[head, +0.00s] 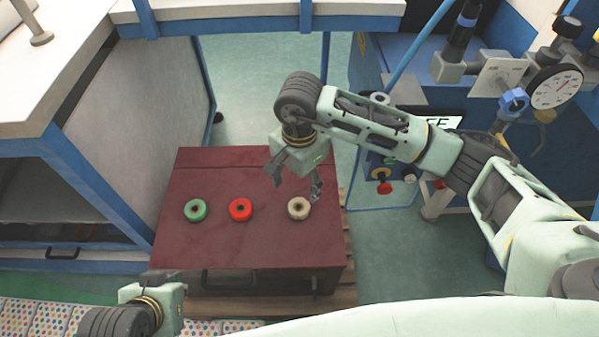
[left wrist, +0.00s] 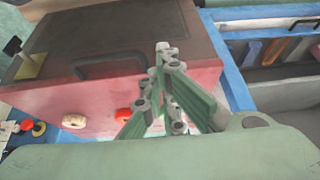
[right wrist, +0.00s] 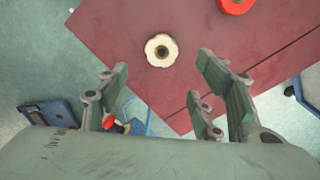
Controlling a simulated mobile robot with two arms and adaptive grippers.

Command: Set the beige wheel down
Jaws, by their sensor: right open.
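The beige wheel (head: 299,208) lies flat on the dark red box (head: 240,170), near its right side. It also shows in the right wrist view (right wrist: 161,50) and small in the left wrist view (left wrist: 75,121). My right gripper (head: 294,188) is open above the wheel. In the right wrist view its fingers (right wrist: 158,72) are apart and empty, with the wheel clear of them beyond the tips. My left gripper (left wrist: 167,60) looks shut and empty, its fingertips together. In the head view its fingers are not clearly seen near the box's front left.
A red wheel (head: 240,209) and a green wheel (head: 195,210) lie in a row left of the beige one. The box rests on a wooden pallet (head: 345,270). A white-topped bench (head: 60,60) stands left, and a blue machine with a gauge (head: 555,88) stands right.

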